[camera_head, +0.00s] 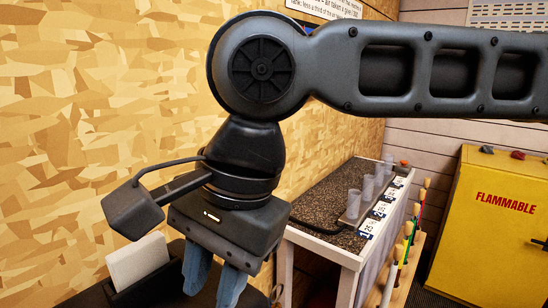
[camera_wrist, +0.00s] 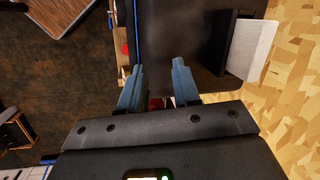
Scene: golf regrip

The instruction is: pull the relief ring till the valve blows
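My gripper (camera_head: 213,288) points down at the lower left of the head view, with its two blue fingers apart. In the wrist view my gripper (camera_wrist: 158,68) is open, with nothing seen held between the fingertips. A dark flat top (camera_wrist: 205,95) lies below and beyond the fingers; its height under them is hard to judge. A small red patch (camera_wrist: 156,103) shows between the finger bases in the wrist view, too small to identify. I cannot make out the relief ring or the valve in either view.
A white block (camera_head: 139,261) stands in a black holder by the wooden wall. A speckled-top bench (camera_head: 318,186) carries several clear cups and numbered labels, with several club shafts along its side. A yellow flammables cabinet (camera_head: 490,245) stands at right. Dark floor (camera_wrist: 60,90) shows at left.

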